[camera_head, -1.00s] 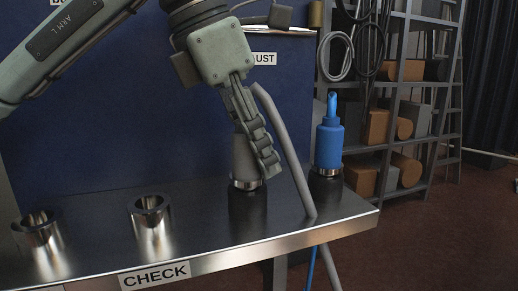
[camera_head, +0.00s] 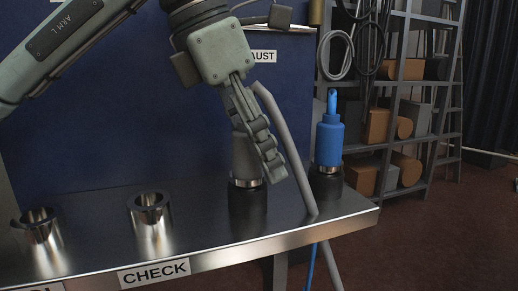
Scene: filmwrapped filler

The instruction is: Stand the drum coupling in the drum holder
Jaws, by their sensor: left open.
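A grey coupling (camera_head: 243,158) with a metal ring at its lower end stands upright in a black holder (camera_head: 247,212) on the steel bench. A blue coupling (camera_head: 328,143) stands upright in another black holder (camera_head: 326,186) to its right. No visible label tells which is the drum coupling. My left gripper (camera_head: 267,165) points down in front of the grey coupling and covers part of it. It is open; whether it touches the coupling is unclear. Two chrome cups, one at the left (camera_head: 40,228) and one above the CHECK label (camera_head: 150,215), look empty. My right gripper is out of view.
A thick grey hose (camera_head: 285,140) runs down close beside my left gripper and over the bench edge (camera_head: 345,222). A dark blue panel (camera_head: 100,130) stands behind the bench. Shelves (camera_head: 400,120) with boxes and hanging cables are at the right.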

